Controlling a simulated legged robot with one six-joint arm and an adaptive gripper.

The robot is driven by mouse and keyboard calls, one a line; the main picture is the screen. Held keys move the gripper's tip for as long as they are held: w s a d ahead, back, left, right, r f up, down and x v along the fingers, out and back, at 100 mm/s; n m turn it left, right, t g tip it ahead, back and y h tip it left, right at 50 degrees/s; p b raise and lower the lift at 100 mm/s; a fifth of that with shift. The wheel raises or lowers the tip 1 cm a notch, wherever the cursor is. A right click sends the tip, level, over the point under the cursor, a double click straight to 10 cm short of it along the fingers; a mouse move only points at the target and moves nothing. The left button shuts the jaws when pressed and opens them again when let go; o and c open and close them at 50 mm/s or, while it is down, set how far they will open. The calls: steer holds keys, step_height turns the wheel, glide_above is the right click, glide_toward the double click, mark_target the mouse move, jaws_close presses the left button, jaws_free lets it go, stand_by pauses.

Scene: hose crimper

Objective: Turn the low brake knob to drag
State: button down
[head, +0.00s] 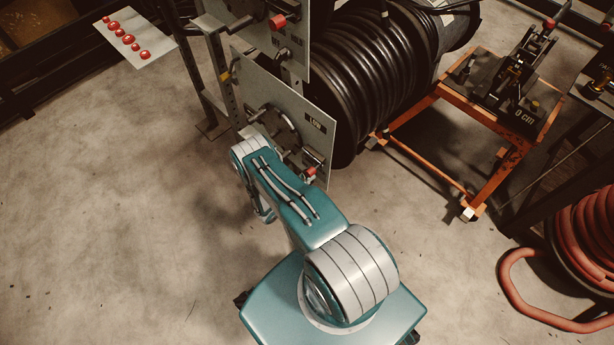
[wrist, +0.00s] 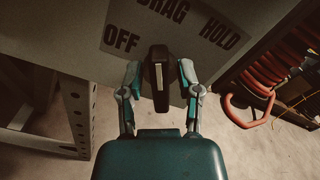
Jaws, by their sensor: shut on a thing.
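The low brake knob (wrist: 157,82) is black with a pale pointer line. In the wrist view it stands between the two fingers of my gripper (wrist: 160,70), which is shut on it. Its long side lies nearly upright in the picture, with its upper end toward the DRAG word on the label plate (wrist: 195,48). OFF is to the left of the knob and HOLD to the right. In the head view the panel marked LOW (head: 318,140) stands beyond my arm, and the knob is not visible there.
A crank with a red handle (head: 310,172) sticks out from the low panel. A reel of black hose (head: 375,75) is behind it. A perforated post (wrist: 77,118) is left of my gripper. An orange stand (head: 482,185) and a red hose coil (head: 585,235) are right.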

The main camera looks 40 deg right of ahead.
steer(key=shift+w, duration=0.15)
steer(key=c, duration=0.6)
jaws_free()
steer(key=shift+a, duration=0.1)
steer(key=shift+a, duration=0.1)
steer(key=a, duration=0.8)
steer(key=s+a, duration=0.1)
steer(key=a, duration=0.3)
steer(key=shift+f, duration=0.1)
steer(key=shift+d, duration=0.1)
